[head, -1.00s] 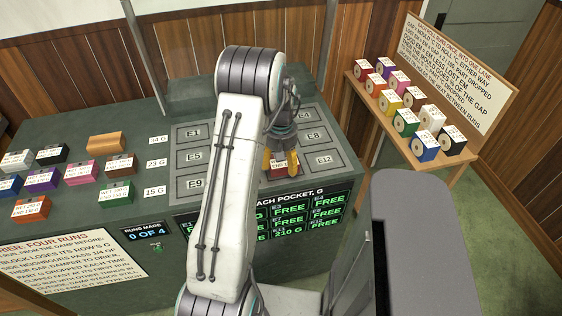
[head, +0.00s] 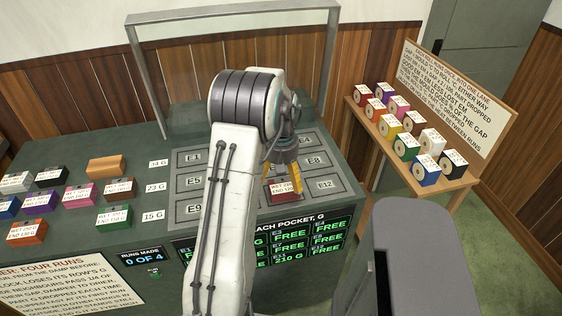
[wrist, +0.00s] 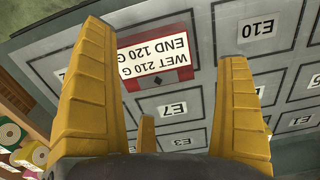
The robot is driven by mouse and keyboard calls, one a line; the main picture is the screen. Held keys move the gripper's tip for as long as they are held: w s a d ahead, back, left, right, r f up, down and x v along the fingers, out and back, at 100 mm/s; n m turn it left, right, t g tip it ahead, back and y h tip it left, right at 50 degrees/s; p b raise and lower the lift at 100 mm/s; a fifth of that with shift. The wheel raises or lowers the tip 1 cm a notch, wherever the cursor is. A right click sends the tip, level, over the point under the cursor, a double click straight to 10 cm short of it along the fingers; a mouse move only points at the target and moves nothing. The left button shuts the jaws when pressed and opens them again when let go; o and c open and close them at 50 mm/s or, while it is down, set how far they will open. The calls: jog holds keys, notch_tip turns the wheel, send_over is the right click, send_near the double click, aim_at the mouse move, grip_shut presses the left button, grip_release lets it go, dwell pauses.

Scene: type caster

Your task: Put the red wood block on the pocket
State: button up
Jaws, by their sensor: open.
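The red wood block (head: 285,190) lies in a pocket of the grey pocket panel (head: 250,197), in the row nearest the display, between E9 and E12. Its white label reads "WET 210 G, END 120 G". In the wrist view the block (wrist: 182,75) shows between my yellow fingers, closer to the left one, which overlaps its edge. My gripper (head: 283,176) is open and empty over the block. Its fingers also frame the wrist view (wrist: 165,50). The arm hides the middle of the panel. Whether a finger touches the block, I cannot tell.
Several coloured labelled blocks stand on the green counter at left, with a plain orange block (head: 106,167). The display (head: 290,234) shows 210 G for E11 and mostly FREE. A wooden stand (head: 455,192) at right holds several spools. A metal frame (head: 235,18) rises behind the panel.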

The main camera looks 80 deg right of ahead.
aim_at(281, 186)
notch_tip(281, 186, up, 8)
jog(key=b, duration=0.3)
jog(key=w+a+r+n+h, duration=0.1)
jog(key=w+a+r+n, duration=0.2)
jog(key=w+a, duration=0.7)
jog(key=w+a+r+n, duration=0.25)
jog(key=w+a, duration=0.45)
jog(key=w, duration=0.6)
jog(key=w+a+n+t, duration=0.2)
jog(key=w+a+n, duration=0.15)
jog(key=a, duration=1.05)
jog(key=s+a+f+n, duration=0.1)
jog(key=s+a+n, duration=0.1)
jog(key=a, duration=0.5)
jog(key=s+a+f+n+t+y, duration=0.1)
jog(key=s+a+f+n, duration=0.1)
jog(key=s+a, duration=0.2)
jog(key=a, duration=0.3)
jog(key=shift+a+f+n, duration=0.15)
jog(key=shift+a+n, duration=0.15)
jog(key=shift+r+p, duration=0.5)
jog(key=shift+p, duration=0.15)
